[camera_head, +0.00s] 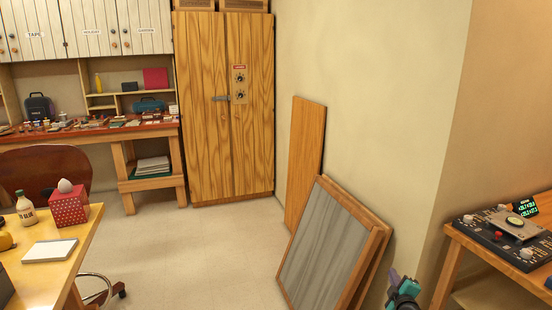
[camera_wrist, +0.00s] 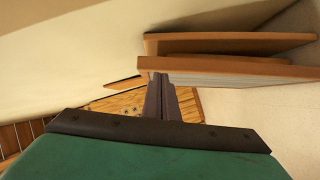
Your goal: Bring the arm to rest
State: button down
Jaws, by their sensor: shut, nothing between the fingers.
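My gripper (camera_wrist: 162,82) shows in the wrist view with its two dark fingers together and nothing between them. In the head view a small part of my gripper (camera_head: 403,287) shows at the bottom edge, right of the leaning framed panels. The rest of my arm is out of the head view. In the wrist view the fingers point toward the wooden cabinet (camera_wrist: 120,103), with the edges of the leaning panels (camera_wrist: 230,65) just above and to the right. I cannot tell whether the fingers touch anything there.
Framed panels (camera_head: 325,245) and a wooden board (camera_head: 305,160) lean on the wall. A tall wooden cabinet (camera_head: 222,110) stands behind. A desk (camera_head: 60,265) is at left, a bench with a control panel (camera_head: 505,240) at right. The floor (camera_head: 190,250) between is clear.

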jog(key=s+a+f+m+g+p, duration=0.1)
jog(key=s+a+f+m+g, duration=0.15)
jog(key=s+a+f, duration=0.5)
jog(key=s+a+f+m+g, duration=0.1)
jog(key=s+a+f+g, duration=0.2)
jog(key=f, duration=0.8)
jog(key=s+a+f+m+g+p, duration=0.1)
jog(key=s+a+f+m+g, duration=0.2)
jog(key=a+f, duration=0.45)
jog(key=s+a+f+m+g, duration=0.1)
jog(key=s+a+f+g, duration=0.2)
jog(key=s, duration=0.5)
jog(key=s+f+m+g+y, duration=0.1)
jog(key=s+f+g, duration=0.25)
jog(key=s, duration=0.45)
jog(key=s+a+f+m+g, duration=0.1)
jog(key=s+a+f+g, duration=0.1)
jog(key=s+f, duration=0.5)
jog(key=s+a+r+m+g+y, duration=0.1)
jog(key=s+r+g, duration=0.3)
jog(key=s, duration=0.5)
jog(key=shift+s+a+r+m+y, duration=0.2)
jog(key=shift+a+r+m+y, duration=0.3)
jog(key=shift+a, duration=0.4)
jog(key=shift+d+f, duration=0.1)
jog(key=shift+d, duration=0.05)
